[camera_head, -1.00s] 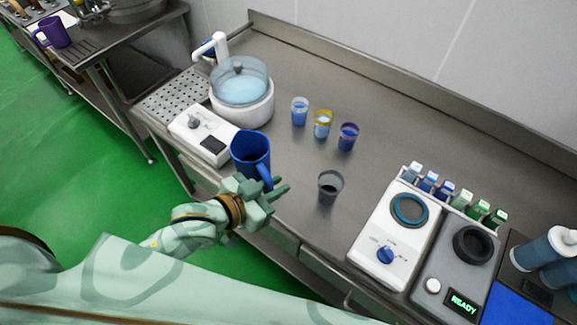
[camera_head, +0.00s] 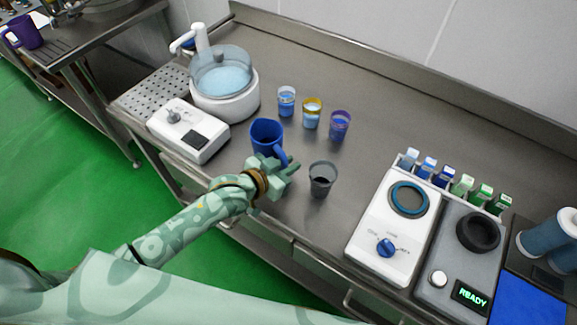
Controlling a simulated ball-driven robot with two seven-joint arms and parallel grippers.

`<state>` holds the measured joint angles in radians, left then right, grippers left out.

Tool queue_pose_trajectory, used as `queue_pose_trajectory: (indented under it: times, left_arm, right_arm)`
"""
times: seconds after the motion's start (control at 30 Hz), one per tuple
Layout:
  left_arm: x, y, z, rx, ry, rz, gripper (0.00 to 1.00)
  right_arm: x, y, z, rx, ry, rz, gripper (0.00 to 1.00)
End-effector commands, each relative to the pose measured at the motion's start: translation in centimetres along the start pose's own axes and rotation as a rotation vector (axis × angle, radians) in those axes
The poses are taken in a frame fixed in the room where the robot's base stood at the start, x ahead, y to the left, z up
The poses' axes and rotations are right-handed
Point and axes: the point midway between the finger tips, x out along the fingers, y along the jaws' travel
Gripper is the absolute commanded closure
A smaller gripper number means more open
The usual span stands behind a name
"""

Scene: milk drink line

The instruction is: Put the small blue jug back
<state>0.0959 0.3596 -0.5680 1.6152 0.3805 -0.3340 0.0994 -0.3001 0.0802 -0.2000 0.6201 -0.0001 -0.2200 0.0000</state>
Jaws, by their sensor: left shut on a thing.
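The small blue jug (camera_head: 266,136) stands upright near the front of the steel counter, right of the white control box. Its handle is on the side toward my left gripper (camera_head: 281,167). My left gripper is shut on the jug, at the handle, and its fingers partly cover the handle. I cannot tell whether the jug's base touches the counter. My right gripper is not in view.
A grey cup (camera_head: 322,177) stands close to the right of my left gripper. Several small colored cups, including a yellow-rimmed one (camera_head: 312,113), stand behind. A white vat (camera_head: 224,96) is at the back left, a white dial machine (camera_head: 393,228) at the right. The counter's back middle is clear.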

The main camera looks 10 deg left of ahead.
Motion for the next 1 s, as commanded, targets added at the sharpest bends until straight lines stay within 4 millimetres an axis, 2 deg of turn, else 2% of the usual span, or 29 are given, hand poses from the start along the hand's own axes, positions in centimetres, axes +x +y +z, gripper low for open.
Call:
queue_pose_trajectory:
  times: [0.33,0.37,0.43,0.77,0.87,1.0]
  left_arm:
    - [0.2,0.0,0.3,0.002,0.003,0.0,1.0]
    - [0.2,0.0,0.4,0.001,0.001,0.0,0.82]
    - [0.2,0.0,0.4,0.001,0.001,0.0,0.62]
    - [0.0,0.0,0.0,0.001,0.002,0.0,0.62]
    - [-1.2,0.0,0.0,0.001,0.0,0.0,0.62]
    - [-4.4,0.0,-0.1,0.001,-0.001,0.0,0.62]
  right_arm:
    - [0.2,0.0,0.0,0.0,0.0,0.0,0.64]
    - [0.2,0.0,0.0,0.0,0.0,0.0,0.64]
    - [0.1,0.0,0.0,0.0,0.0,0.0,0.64]
    - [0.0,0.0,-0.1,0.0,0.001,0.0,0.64]
    - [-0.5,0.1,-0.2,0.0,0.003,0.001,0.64]
    - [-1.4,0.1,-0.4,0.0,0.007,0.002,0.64]
